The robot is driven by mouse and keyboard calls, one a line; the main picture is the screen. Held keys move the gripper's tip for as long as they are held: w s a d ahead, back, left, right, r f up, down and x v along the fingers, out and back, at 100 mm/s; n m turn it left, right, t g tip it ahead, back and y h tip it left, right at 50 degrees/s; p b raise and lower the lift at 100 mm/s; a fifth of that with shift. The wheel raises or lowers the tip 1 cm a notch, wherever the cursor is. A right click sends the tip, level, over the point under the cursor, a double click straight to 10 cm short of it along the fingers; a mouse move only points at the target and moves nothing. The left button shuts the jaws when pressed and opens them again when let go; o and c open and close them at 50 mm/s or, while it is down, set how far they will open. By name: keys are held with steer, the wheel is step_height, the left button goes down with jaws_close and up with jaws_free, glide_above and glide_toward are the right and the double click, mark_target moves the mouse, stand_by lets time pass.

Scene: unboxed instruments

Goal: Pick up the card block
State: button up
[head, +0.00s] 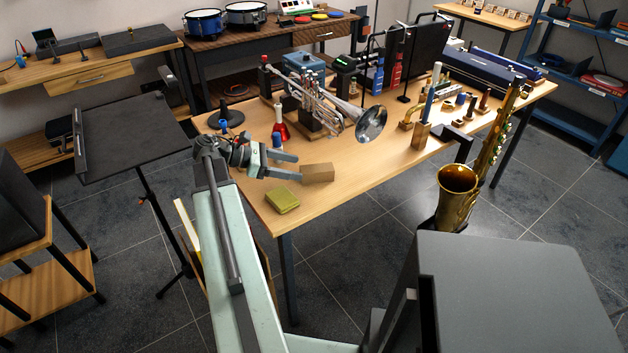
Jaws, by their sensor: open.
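A plain brown box-shaped block (318,172), which looks like the card block, lies near the front edge of the wooden table (350,172). My gripper (297,167) reaches in over the table from the left, with its fingers pointing right at the block's left end. The jaws are open, and the fingertips are very close to the block. I cannot tell whether they touch it or lie on either side of it.
A folded olive-yellow cloth-like piece (282,200) lies in front of my gripper near the table edge. A saxophone (460,190) stands at the right. Bare tabletop lies right of the block.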

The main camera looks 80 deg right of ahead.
mark_target(314, 173)
steer(key=x, duration=0.2)
steer(key=shift+s+f+b, duration=0.15)
steer(key=shift+s+b, duration=0.2)
steer(key=b+x, duration=0.1)
steer(key=x, duration=0.1)
steer(key=f+b+x, duration=0.1)
steer(key=x, duration=0.1)
steer(key=shift+s+d+f+b, duration=0.1)
steer(key=shift+f+b, duration=0.05)
steer(key=shift+b, duration=0.2)
steer(key=shift+s+d, duration=0.1)
steer(key=shift+s, duration=0.2)
jaws_close()
